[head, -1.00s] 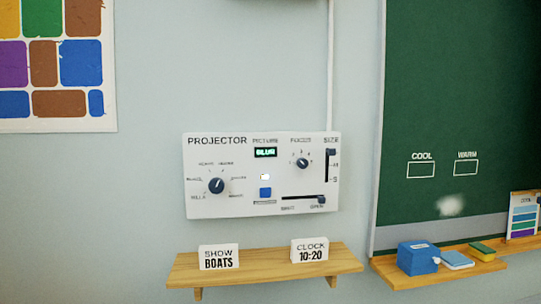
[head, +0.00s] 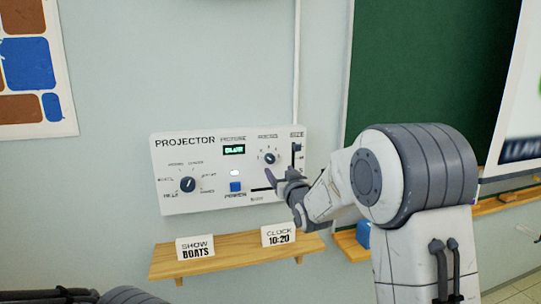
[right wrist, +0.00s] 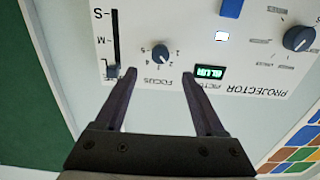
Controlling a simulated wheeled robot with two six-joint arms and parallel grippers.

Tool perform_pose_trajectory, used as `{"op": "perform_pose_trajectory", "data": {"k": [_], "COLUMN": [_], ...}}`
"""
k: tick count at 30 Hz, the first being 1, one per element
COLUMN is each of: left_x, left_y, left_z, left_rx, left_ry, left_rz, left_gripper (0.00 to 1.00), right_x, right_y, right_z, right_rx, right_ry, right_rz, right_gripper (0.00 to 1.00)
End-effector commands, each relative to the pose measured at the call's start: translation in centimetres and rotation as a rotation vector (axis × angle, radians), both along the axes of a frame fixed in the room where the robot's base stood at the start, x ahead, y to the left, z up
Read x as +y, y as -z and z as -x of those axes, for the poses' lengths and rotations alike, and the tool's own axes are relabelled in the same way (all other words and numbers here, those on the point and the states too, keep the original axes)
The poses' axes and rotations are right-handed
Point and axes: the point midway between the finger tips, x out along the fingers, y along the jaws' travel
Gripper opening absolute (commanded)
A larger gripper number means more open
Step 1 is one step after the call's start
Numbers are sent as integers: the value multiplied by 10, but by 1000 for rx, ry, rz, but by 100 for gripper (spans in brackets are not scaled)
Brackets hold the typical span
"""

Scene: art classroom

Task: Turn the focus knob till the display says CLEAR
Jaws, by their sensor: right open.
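The white projector panel (head: 205,203) is on the wall. Its dark focus knob (head: 269,158) sits at the upper right under the word FOCUS, with a ring of marks around it. The small picture display (head: 234,149) is lit green and reads BLUR. My right gripper (head: 283,174) is open in front of the panel, just below the knob in the head view. In the right wrist view, which shows the panel upside down, the focus knob (right wrist: 160,53) lies just beyond and between the open fingertips, with nothing gripped. My left gripper is not in view.
The panel also has a larger dial (head: 188,184), a blue power button (head: 236,187) and a size slider (head: 297,148) close to the focus knob. A wooden shelf (head: 215,262) with two cards juts out below. A chalkboard (head: 410,80) is at the right.

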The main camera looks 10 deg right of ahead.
Motion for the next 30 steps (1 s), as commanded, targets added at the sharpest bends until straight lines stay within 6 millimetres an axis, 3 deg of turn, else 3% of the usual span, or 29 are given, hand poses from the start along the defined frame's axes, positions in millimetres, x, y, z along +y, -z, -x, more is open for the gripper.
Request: {"op": "perform_pose_trajectory", "data": {"k": [18,30], "left_x": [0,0], "left_y": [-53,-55], "left_z": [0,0], "left_rx": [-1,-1], "left_ry": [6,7], "left_rz": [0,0], "left_gripper": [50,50], "right_x": [4,4], "right_y": [-2,1], "right_z": [-92,-101], "right_rx": [1,1], "right_ry": [-1,-1], "right_rz": [-1,-1], "right_gripper": [72,72]}}
